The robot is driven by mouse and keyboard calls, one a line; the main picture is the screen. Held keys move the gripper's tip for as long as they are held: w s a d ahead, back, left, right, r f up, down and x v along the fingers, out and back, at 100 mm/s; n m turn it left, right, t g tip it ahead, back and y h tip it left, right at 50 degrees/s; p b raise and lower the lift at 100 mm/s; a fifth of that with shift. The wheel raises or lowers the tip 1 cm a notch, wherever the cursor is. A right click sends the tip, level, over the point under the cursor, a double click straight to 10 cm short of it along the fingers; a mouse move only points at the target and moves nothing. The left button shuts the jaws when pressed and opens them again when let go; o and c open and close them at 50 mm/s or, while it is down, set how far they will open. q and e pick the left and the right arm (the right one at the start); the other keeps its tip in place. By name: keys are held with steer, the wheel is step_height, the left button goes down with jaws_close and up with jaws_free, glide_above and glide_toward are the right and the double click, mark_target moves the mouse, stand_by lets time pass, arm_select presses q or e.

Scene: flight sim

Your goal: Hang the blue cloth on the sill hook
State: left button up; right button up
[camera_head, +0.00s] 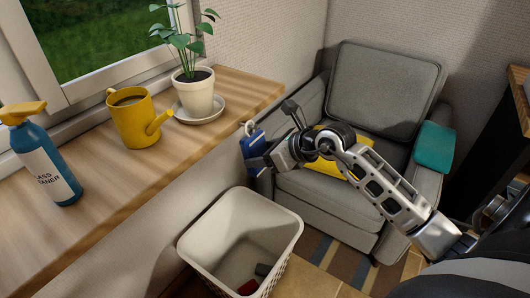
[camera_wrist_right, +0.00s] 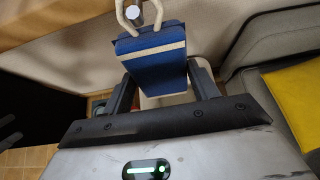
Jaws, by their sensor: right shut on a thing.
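The blue cloth (camera_head: 255,148) is a folded bundle with a pale stripe and a light loop at its top. It hangs at the front edge of the wooden sill (camera_head: 262,90). My right gripper (camera_head: 262,160) is shut on the cloth. In the right wrist view the cloth (camera_wrist_right: 155,70) sits between the two fingers (camera_wrist_right: 160,88). The sill hook (camera_wrist_right: 150,14) shows there as a round metal end beside the pale loop. I cannot tell for sure whether the loop is around the hook or only in front of it. My left gripper is not in view.
A white basket (camera_head: 214,247) with a few small items stands below the sill. On the sill are a potted plant (camera_head: 197,95), a yellow watering can (camera_head: 135,122) and a blue spray bottle (camera_head: 45,165). A grey armchair (camera_head: 375,85) with a teal cloth (camera_head: 434,147) is behind my arm.

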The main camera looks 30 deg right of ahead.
stand_by(0.3)
steer(key=o, duration=1.1)
steer(key=shift+c, duration=0.2)
steer(key=v, duration=1.6)
steer(key=shift+a+r, duration=0.1)
steer(key=shift+a, duration=0.05)
